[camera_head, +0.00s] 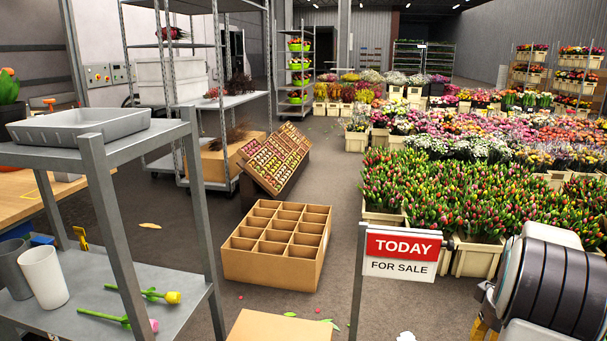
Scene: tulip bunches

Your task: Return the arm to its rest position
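Part of my own arm (548,283) shows at the lower right edge, a thick white and black rounded link. It stands in front of the tulip crates in the picture. My gripper cannot be made out, so I cannot tell whether it holds anything. A small yellow and grey part (481,327) shows below the link at the bottom edge, too cut off to identify.
A grey metal rack (140,145) stands close at left, with a grey tray (78,125), two cups and two tulips. A red and white sale sign (402,254) stands ahead. A divided cardboard box (270,268) is on the floor.

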